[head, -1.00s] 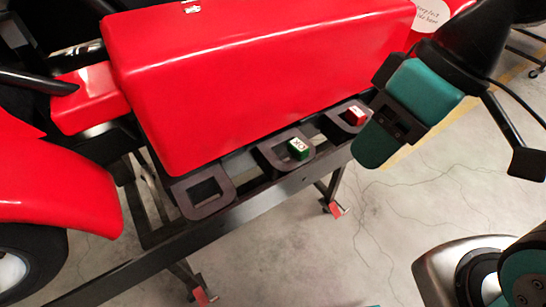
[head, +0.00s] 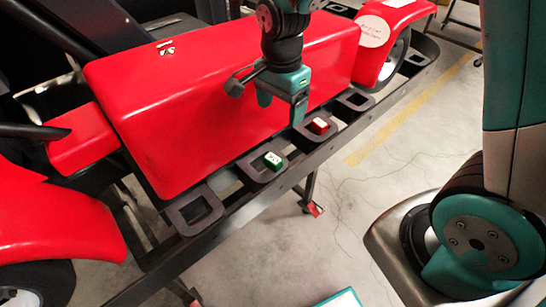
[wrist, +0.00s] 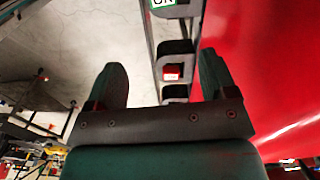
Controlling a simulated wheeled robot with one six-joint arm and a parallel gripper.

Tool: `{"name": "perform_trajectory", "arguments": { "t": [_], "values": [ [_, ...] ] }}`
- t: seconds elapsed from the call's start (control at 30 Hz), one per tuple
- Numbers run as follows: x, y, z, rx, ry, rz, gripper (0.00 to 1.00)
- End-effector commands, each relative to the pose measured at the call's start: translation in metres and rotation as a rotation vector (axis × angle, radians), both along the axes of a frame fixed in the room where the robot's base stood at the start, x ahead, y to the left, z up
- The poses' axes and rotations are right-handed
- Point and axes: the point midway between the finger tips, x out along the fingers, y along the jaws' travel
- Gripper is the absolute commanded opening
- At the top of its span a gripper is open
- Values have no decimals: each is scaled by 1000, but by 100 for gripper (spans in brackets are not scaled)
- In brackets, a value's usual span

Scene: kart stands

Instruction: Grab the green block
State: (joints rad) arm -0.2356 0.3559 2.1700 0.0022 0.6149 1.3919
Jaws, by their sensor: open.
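The green block (head: 273,161) has a white label and sits in a black square holder on the kart stand's side rail in the head view. In the wrist view the block (wrist: 163,4) shows only in part, cut off by the top edge, with its white label visible. My gripper (head: 298,118) is up beside the red kart body, to the right of the green block and close to the red block (head: 318,125). In the wrist view my gripper's two fingers (wrist: 163,85) are spread apart with nothing held between them. The red block (wrist: 172,72) appears between them, farther off.
The red kart body (head: 220,80) stands close behind the holders. Empty holders (head: 195,209) lie along the rail (head: 240,210) on both sides of the blocks. Open concrete floor (head: 400,150) lies in front of the stand.

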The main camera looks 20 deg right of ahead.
Motion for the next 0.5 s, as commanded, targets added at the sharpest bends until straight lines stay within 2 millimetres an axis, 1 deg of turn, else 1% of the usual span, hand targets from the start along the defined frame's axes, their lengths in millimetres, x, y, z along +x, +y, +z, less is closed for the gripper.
{"name": "perform_trajectory", "arguments": {
  "t": [0.1, 0.3, 0.4, 0.5],
  "values": [
    [-2, 0, -27, -2, 10, 2, 78],
    [-2, 0, -72, 0, 9, 4, 78],
    [-2, 0, -90, 0, 5, 5, 78],
    [-1, 1, -101, 1, 4, 5, 78]
  ]
}}
